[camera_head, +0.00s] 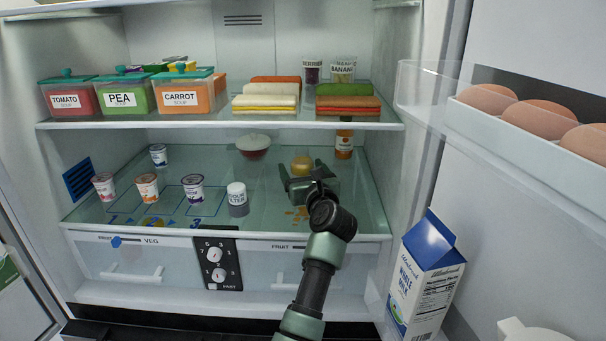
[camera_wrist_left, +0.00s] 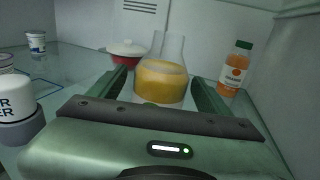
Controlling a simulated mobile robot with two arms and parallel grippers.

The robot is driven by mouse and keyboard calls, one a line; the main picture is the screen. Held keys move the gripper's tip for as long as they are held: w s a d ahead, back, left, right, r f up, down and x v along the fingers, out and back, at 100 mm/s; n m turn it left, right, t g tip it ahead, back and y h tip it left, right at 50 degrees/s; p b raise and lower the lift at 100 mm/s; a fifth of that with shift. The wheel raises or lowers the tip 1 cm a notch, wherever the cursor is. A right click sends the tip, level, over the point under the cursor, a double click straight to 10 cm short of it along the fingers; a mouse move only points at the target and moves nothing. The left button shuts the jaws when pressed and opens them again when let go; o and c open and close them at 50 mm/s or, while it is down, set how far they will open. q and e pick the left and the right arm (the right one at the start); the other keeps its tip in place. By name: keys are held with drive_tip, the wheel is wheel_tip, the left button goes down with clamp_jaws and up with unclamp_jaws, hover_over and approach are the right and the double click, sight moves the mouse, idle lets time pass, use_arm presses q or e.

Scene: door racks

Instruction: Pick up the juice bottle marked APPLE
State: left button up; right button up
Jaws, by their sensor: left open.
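My left gripper (camera_head: 301,166) is inside the fridge above the lower glass shelf, at its right part. It is open. In the left wrist view a clear carafe of yellow-orange liquid (camera_wrist_left: 160,82) shows between and beyond the two fingers; I cannot tell whether they reach around it. A small bottle of orange juice (camera_wrist_left: 235,72) with a green cap stands upright farther back, right of the right finger. It also shows in the head view (camera_head: 344,144), partly hidden under the upper shelf. Its label is too small to read, and I see no readable APPLE mark. My right gripper is not in view.
A lidded red and white bowl (camera_head: 253,148) stands at the back. A grey-white water filter cup (camera_head: 237,200) and several yogurt cups (camera_head: 148,187) stand to the left. The upper shelf edge (camera_head: 210,125) is above. A milk carton (camera_head: 424,275) is in the door.

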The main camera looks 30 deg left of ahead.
sight(299, 151)
use_arm(q)
drive_tip(key=shift+x, duration=1.3)
clamp_jaws()
drive_tip(key=shift+r, duration=0.2)
drive_tip(key=shift+r, duration=0.2)
wheel_tip(299, 151, up, 3)
drive_tip(key=shift+r+b, duration=0.1)
drive_tip(key=shift+b, duration=0.3)
drive_tip(key=w+d+b+x, duration=0.1)
drive_tip(key=b+x, duration=0.7)
drive_tip(key=x, duration=0.9)
drive_tip(key=shift+w+f, duration=0.2)
drive_tip(key=shift+w, duration=0.55)
